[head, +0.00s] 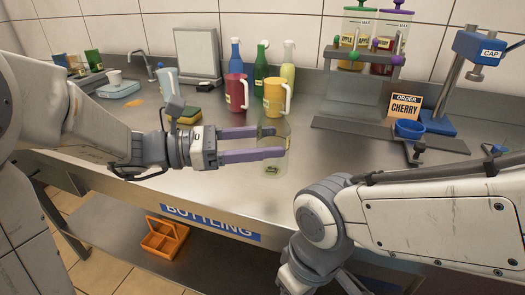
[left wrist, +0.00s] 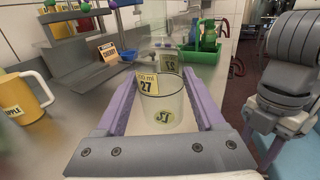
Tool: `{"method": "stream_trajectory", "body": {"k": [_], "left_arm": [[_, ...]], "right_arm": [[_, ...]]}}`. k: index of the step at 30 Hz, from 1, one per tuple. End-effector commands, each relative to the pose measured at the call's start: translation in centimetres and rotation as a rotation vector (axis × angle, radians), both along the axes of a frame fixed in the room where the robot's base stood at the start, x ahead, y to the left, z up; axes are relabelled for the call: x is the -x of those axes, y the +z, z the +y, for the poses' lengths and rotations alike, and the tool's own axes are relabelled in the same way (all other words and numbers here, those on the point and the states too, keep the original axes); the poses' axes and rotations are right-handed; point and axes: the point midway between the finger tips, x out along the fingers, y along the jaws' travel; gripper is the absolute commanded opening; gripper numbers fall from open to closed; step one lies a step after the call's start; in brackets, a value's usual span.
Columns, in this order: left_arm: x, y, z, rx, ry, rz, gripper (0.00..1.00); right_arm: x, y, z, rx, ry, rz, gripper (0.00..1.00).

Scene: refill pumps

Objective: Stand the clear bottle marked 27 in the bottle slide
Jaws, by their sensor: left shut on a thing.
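The clear bottle marked 27 (head: 272,165) is upright between the fingers of my left gripper (head: 284,148), near the counter's front edge. A long flat grey rail (head: 350,137), seemingly the bottle slide, lies to the right, apart from the bottle. My right gripper is out of view; only my right arm shows.
A yellow jug (head: 274,97) and a red jug (head: 236,94) stand behind the bottle. A blue bowl (head: 409,129), an orange CHERRY order card (head: 404,106) and a blue CAP press (head: 478,50) are at the right. Bare counter lies between bottle and rail.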

Motion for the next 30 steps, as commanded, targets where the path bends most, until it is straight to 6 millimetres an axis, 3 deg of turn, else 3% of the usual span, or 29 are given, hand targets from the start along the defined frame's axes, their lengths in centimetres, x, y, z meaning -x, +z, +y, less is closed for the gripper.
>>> {"method": "stream_trajectory", "body": {"k": [3, 7, 11, 18, 24, 25, 27, 30], "left_arm": [[-1.9, -1.3, 0.6, 0.001, -0.001, 0.0, 0.0], [-2.7, -1.8, 0.8, 0.0, -0.003, -0.001, 0.0], [-2.8, -2.6, 0.8, 0.0, -0.005, 0.0, 0.0], [-2.8, -5.9, 0.6, 0.0, -0.006, 0.0, 0.0], [-2.7, -5.8, 0.6, -0.002, -0.006, -0.001, 0.0], [-2.7, -5.9, 0.6, -0.003, -0.006, 0.001, 0.82], [-2.7, -5.9, 0.6, -0.003, -0.006, 0.001, 1.0], [-2.7, -5.8, 0.6, -0.002, -0.006, 0.0, 1.0]], "right_arm": [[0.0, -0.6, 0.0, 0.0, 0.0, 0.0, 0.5], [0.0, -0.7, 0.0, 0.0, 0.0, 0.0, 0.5], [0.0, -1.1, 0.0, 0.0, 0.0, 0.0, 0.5], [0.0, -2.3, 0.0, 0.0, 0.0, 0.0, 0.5], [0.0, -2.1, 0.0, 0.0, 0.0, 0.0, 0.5], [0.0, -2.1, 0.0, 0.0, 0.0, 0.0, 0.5], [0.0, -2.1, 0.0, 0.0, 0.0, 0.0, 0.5], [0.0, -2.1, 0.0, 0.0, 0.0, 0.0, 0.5]]}}
